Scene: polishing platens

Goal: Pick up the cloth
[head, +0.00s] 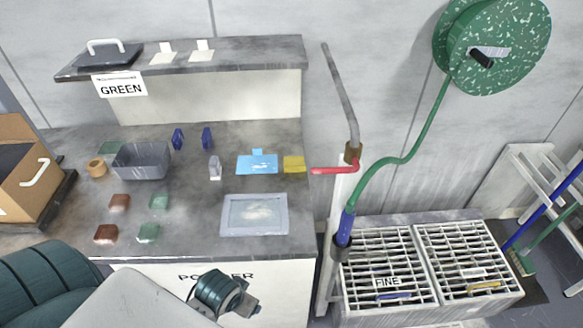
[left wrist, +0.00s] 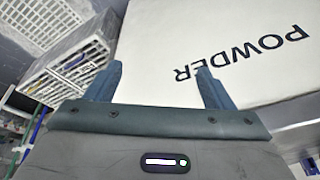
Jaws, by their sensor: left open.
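A light blue flat piece (head: 257,164), which looks like a folded cloth with a small tab at its back edge, lies on the grey worktop (head: 185,215). A smaller yellow flat piece (head: 294,164) lies just right of it; I cannot tell whether it is also cloth. My left gripper (left wrist: 158,80) is open and empty in the left wrist view, its two blue fingers apart before the cabinet front marked POWDER (left wrist: 240,60). In the head view my left arm ends low at the front, below the worktop edge and well away from the blue piece. My right gripper is not in view.
A framed grey tray (head: 230,229) lies in front of the blue piece. A grey bin (head: 142,160), several red and green blocks and small blue items stand to the left. A red-handled pipe (head: 335,170) and green hose (head: 415,145) rise at right, beside slatted racks (head: 390,265).

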